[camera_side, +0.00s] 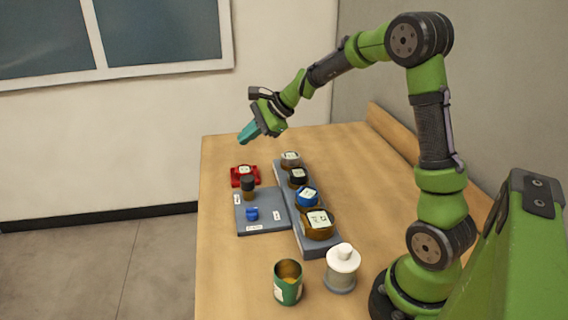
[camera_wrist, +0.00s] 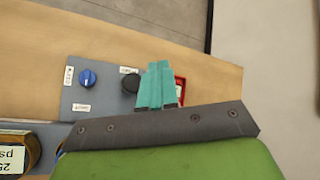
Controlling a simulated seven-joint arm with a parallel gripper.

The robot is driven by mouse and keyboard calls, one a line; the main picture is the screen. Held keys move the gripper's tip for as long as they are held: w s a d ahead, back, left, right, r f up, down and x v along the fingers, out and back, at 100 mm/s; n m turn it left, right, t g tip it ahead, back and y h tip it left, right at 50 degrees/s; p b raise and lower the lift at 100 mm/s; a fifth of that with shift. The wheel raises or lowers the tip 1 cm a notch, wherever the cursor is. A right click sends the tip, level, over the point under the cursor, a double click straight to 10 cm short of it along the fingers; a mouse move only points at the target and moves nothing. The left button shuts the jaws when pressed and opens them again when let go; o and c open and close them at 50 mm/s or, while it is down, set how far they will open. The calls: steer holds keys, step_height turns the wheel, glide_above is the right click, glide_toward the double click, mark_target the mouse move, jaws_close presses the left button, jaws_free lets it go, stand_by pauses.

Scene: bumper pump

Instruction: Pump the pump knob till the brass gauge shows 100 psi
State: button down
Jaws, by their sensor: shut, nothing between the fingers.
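My gripper (camera_side: 248,132) has its teal fingers shut and empty, in the air above the far end of the panel. In the wrist view its fingertips (camera_wrist: 158,66) show beside the black knob. This upright black knob (camera_side: 248,184), likely the pump knob, stands on the grey panel (camera_side: 270,222); it also shows in the wrist view (camera_wrist: 130,84). The large brass gauge (camera_side: 319,223) sits at the near end of a grey rail. In the wrist view the brass gauge (camera_wrist: 14,155) is cut off at the edge; its white face seems to read 25 psi.
A blue knob (camera_side: 252,214) with a white mark is on the same panel. Blue (camera_side: 307,196), black (camera_side: 298,176) and grey (camera_side: 291,159) round units share the rail. A red fixture (camera_side: 245,175), green cup (camera_side: 288,283) and white-topped bottle (camera_side: 342,268) stand nearby.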

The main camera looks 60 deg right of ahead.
steer(key=shift+s+f, duration=0.1)
steer(key=shift+f, duration=0.05)
glide_toward(246, 178)
steer(key=shift+w+a+f, duration=0.4)
steer(key=shift+w+f, duration=0.05)
steer(key=shift+w, duration=0.4)
steer(key=shift+w+a+f, duration=0.4)
steer(key=shift+w+a, duration=0.05)
steer(key=shift+w, duration=0.45)
steer(key=shift+w+a+f, duration=0.4)
steer(key=shift+w+f, duration=0.05)
steer(key=shift+w, duration=0.4)
steer(key=shift+f, duration=0.4)
steer(key=shift+f, duration=1.1)
stand_by(0.9)
stand_by(0.4)
steer(key=shift+r, duration=1.5)
steer(key=shift+r, duration=2.55)
